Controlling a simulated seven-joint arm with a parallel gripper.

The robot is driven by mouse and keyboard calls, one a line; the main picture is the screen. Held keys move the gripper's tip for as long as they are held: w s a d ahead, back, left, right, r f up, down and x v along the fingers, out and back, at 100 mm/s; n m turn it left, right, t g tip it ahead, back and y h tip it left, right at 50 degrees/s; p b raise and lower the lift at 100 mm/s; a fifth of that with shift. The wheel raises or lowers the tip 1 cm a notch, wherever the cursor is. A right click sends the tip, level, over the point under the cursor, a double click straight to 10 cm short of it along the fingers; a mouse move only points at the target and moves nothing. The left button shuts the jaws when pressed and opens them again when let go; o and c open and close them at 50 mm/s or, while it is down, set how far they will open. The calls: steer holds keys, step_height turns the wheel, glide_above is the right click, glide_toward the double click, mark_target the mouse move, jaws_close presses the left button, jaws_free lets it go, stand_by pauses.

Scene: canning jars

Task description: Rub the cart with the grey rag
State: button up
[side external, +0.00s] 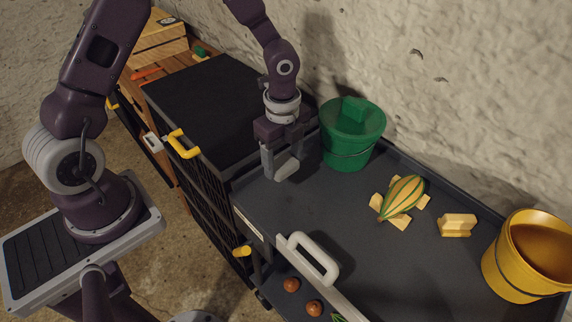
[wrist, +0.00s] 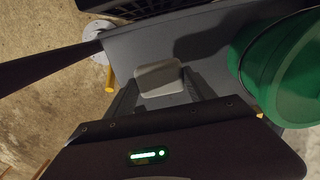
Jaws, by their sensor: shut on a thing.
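The cart (side external: 335,222) has a dark grey top with a raised rim and a pale handle (side external: 308,257) at its near side. My gripper (side external: 279,172) is low over the left end of the cart top, pointing down. It is shut on the grey rag (side external: 287,167), a small light grey block-like piece. In the wrist view the rag (wrist: 159,78) sits between my fingertips (wrist: 158,92), over the cart top (wrist: 200,62). The rag is at or close to the surface; I cannot tell if it touches.
A green bucket (side external: 350,146) stands just right of my gripper. A striped squash (side external: 403,195) on a wooden stand, a small wooden block (side external: 457,225) and a yellow bucket (side external: 525,262) stand further right. The middle of the cart top is clear. A black cart (side external: 205,105) adjoins at left.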

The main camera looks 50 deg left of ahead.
mark_target(313, 217)
step_height(313, 217, down, 7)
steer(key=shift+f, duration=0.15)
steer(key=shift+d, duration=0.35)
steer(key=shift+c, duration=0.7)
steer(key=shift+d+f, duration=0.2)
steer(key=shift+d, duration=4.7)
steer(key=shift+a+r, duration=0.1)
steer(key=shift+a, duration=5.2)
step_height(313, 217, up, 8)
steer(key=shift+f, duration=0.2)
steer(key=shift+d+r, duration=0.1)
steer(key=shift+r, duration=0.15)
